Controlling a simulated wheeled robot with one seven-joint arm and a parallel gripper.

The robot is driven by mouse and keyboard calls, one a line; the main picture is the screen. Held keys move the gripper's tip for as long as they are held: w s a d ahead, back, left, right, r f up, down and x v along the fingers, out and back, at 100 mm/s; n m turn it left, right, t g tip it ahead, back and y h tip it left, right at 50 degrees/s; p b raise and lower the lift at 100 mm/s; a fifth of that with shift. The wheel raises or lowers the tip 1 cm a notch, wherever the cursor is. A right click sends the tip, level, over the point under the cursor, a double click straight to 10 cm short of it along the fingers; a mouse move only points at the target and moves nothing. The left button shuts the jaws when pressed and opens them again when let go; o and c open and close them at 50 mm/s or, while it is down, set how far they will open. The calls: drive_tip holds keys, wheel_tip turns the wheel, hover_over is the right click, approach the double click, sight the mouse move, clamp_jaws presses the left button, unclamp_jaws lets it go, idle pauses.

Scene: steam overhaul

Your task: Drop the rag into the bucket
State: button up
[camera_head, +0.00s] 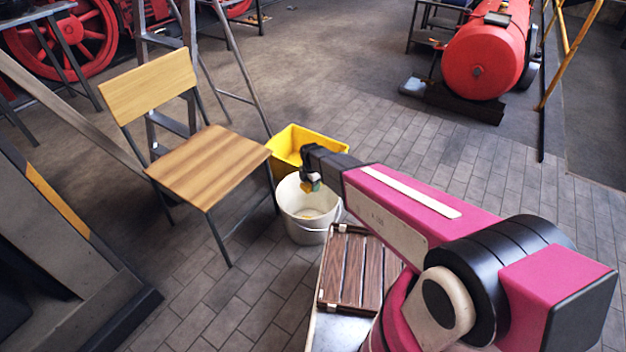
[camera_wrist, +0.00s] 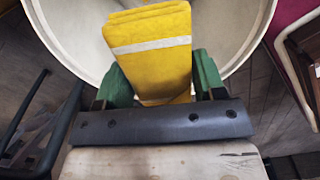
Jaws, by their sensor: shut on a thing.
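The rag (camera_wrist: 152,45) is yellow with a pale stripe, folded in layers. My gripper (camera_wrist: 160,88) is shut on it, with a green finger on each side. The white bucket (camera_head: 307,218) stands on the paved floor, and its rim and inner wall show behind the rag in the wrist view (camera_wrist: 238,28). In the head view my gripper (camera_head: 310,186) is over the bucket's opening, and only a small part of the rag shows there. How far the rag is above the bucket's bottom I cannot tell.
A yellow bin (camera_head: 300,139) stands right behind the bucket. A wooden chair (camera_head: 208,164) is close on the left, and a brown slatted crate (camera_head: 352,268) is close on the right. A red tank (camera_head: 484,52) lies farther back.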

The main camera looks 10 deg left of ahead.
drive_tip(key=shift+f, duration=2.65)
drive_tip(key=o, duration=1)
wheel_tip(320, 180, up, 11)
drive_tip(key=shift+f, duration=0.1)
drive_tip(key=shift+d, duration=0.1)
